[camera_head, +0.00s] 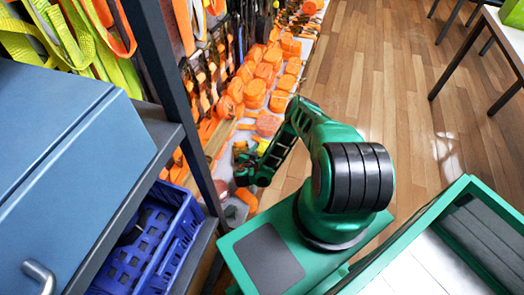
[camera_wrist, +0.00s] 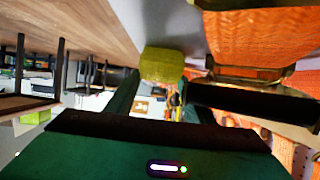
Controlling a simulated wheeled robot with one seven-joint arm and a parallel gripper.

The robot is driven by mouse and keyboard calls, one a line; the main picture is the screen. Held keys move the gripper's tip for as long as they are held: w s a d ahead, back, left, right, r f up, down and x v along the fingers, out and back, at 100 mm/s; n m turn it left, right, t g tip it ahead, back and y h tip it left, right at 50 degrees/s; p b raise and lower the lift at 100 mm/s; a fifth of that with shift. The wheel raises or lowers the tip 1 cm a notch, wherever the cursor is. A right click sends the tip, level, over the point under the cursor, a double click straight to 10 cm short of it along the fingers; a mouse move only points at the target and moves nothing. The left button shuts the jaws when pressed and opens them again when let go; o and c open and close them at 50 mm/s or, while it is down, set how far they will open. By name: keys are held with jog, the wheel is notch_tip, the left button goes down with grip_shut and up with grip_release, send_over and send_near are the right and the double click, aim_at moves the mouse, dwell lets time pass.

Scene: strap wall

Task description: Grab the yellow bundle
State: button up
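The yellow bundle (camera_wrist: 162,65) shows in the wrist view as a small yellow-green block just beyond or between my fingertips. My gripper (camera_wrist: 160,93) has its two dark fingers apart, with a gap visible below the bundle. I cannot tell whether either finger touches it.
A blue crate (camera_head: 150,245) and blue cabinet (camera_head: 65,165) stand at left. Wooden floor (camera_head: 385,70) is open at right, before a white table (camera_head: 508,40).

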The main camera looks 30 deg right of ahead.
jog(key=shift+d, duration=0.1)
jog(key=c, duration=0.7)
jog(key=shift+r, duration=0.1)
